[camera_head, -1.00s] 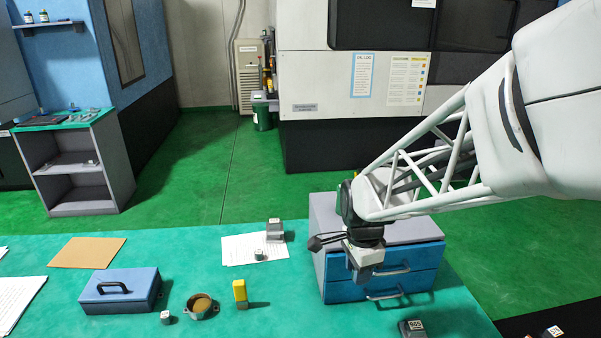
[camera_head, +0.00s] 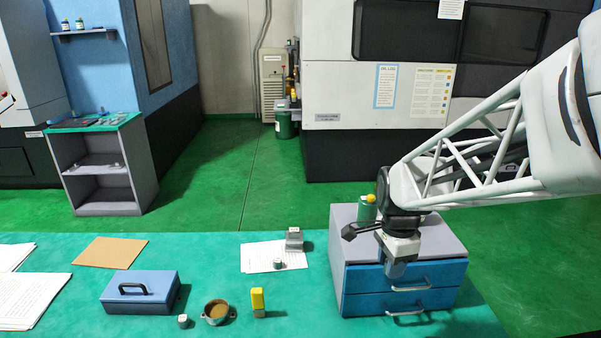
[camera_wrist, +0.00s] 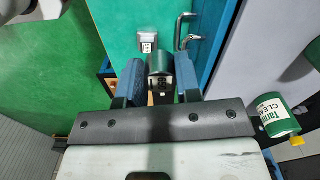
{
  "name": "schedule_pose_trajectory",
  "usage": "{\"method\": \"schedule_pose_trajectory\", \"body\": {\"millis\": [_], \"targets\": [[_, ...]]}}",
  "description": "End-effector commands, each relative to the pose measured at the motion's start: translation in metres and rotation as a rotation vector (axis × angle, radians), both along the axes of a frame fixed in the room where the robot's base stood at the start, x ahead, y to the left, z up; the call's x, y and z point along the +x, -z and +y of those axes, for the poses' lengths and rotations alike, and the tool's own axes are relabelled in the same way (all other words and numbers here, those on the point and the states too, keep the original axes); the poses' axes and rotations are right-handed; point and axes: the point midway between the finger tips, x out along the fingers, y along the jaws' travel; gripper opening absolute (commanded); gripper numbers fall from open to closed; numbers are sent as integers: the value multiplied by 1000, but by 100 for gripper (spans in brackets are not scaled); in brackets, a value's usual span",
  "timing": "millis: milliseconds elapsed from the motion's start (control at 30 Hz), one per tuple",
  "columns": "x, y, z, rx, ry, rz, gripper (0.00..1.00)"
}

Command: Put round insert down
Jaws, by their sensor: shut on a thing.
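My gripper (camera_head: 395,270) is in front of the two blue drawers of a grey cabinet (camera_head: 343,240), pointing down. In the wrist view its two blue fingers (camera_wrist: 160,80) are shut on a dark green round piece with a small pale label, which I take for the round insert (camera_wrist: 159,63). In the head view the held piece is hidden or too small to tell. Whether its lower end touches anything cannot be told.
A green cleaner bottle (camera_wrist: 275,117) with a yellow cap stands on the cabinet. Drawer handles (camera_head: 408,288) stick out near my gripper. A grey labelled block (camera_wrist: 148,40) lies beyond the fingers. A blue box (camera_head: 140,292), round dish (camera_head: 216,311) and yellow-topped piece (camera_head: 258,300) stand left.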

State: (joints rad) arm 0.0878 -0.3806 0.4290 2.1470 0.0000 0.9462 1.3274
Motion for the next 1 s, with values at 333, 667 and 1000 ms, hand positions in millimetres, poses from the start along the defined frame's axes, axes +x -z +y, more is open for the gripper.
{"method": "schedule_pose_trajectory", "body": {"millis": [333, 667, 1000], "targets": [[45, 5, -4, 0, 0, 1, 4], [90, 9, -8, 0, 0, 1, 4], [134, 12, -11, 0, 0, 0, 4]]}}
